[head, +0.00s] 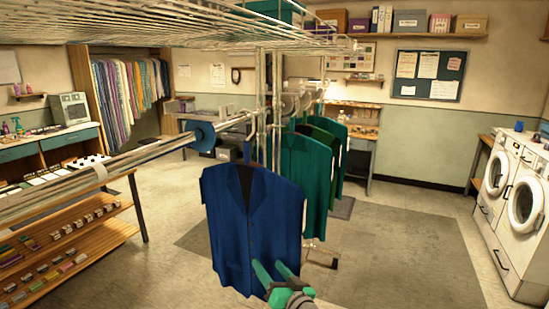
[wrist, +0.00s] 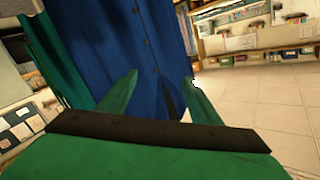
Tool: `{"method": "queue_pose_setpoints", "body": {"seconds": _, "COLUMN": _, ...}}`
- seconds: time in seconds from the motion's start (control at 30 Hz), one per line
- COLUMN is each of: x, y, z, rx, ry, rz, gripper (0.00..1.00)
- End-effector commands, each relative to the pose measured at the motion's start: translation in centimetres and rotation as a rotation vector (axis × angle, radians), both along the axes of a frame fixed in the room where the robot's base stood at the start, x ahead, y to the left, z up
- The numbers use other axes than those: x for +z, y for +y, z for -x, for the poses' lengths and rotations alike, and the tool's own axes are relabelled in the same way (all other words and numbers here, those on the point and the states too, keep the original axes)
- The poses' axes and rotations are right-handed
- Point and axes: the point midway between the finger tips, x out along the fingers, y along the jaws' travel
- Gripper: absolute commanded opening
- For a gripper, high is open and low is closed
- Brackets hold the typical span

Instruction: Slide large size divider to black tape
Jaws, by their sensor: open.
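I cannot make out black tape; a pale band (head: 100,173) wraps the rail further left. My gripper (head: 273,267) has green fingers and is open and empty. It is low in front of the hanging blue vest (head: 240,215), well below and right of the disc. In the wrist view, the open fingers (wrist: 160,85) point toward the blue vest (wrist: 140,50). The divider is not visible there.
Green garments (head: 305,170) hang behind the blue vest. A wire shelf (head: 190,25) runs above the rail. A wooden shelf unit (head: 80,250) stands at left, white washers (head: 515,205) at right.

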Motion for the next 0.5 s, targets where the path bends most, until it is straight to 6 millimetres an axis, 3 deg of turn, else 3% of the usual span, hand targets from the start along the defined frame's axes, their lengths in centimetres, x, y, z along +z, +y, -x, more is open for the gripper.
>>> {"method": "queue_pose_setpoints", "body": {"seconds": 0.03, "x": -2.6, "y": -0.1, "z": 1.2, "rx": -0.027, "ry": 0.021, "rz": 0.001, "gripper": 0.58}}
{"method": "queue_pose_setpoints", "body": {"seconds": 0.2, "x": -8.9, "y": -0.6, "z": 5.1, "rx": -0.120, "ry": 0.060, "rz": 0.017, "gripper": 0.58}}
{"method": "queue_pose_setpoints", "body": {"seconds": 0.5, "x": -17.6, "y": -1.7, "z": 14.0, "rx": -0.263, "ry": 0.110, "rz": 0.076, "gripper": 0.58}}
